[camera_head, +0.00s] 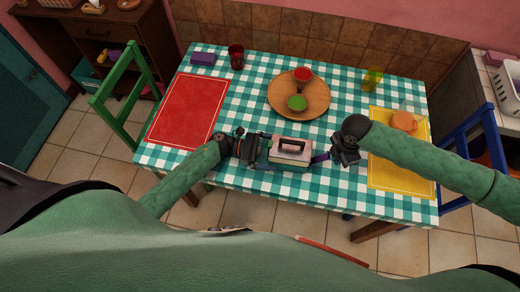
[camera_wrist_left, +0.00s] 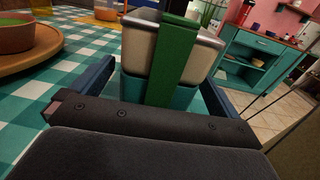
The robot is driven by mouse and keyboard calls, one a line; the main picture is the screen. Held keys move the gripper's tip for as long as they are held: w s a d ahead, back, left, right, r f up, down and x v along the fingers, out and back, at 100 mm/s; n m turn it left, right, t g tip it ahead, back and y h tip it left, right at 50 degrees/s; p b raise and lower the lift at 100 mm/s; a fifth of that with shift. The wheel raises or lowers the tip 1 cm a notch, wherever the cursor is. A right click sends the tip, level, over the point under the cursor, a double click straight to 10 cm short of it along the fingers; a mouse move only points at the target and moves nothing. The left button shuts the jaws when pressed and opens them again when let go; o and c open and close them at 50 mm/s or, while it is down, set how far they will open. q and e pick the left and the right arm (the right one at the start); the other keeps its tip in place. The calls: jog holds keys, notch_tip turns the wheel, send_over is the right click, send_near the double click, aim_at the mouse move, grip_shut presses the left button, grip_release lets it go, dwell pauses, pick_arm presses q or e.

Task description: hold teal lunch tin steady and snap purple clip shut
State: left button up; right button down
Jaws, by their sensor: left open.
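The lunch tin (camera_head: 289,160) stands at the table's near side, with a pale lid, a dark top handle and a teal lower part. In the left wrist view the tin (camera_wrist_left: 133,88) shows a green clip (camera_wrist_left: 180,62) down its facing side. The purple clip (camera_head: 320,157) shows as a small purple piece at the tin's right end. My left gripper (camera_head: 264,151) is at the tin's left end, open, its blue fingers either side of the tin in the wrist view. My right gripper (camera_head: 338,157) is just right of the purple clip; its fingertips are too small to read.
A wooden round board (camera_head: 313,109) holds a red bowl (camera_head: 302,74) and a green bowl (camera_head: 297,102) behind the tin. A red mat (camera_head: 188,108) lies left, a yellow mat (camera_head: 397,178) right with an orange item (camera_head: 404,121).

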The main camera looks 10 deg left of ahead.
pick_arm(q)
jog(key=shift+w+d, duration=0.1)
jog(key=shift+d, duration=1.75)
jog(key=c, duration=1.1)
jog(key=shift+c, duration=0.2)
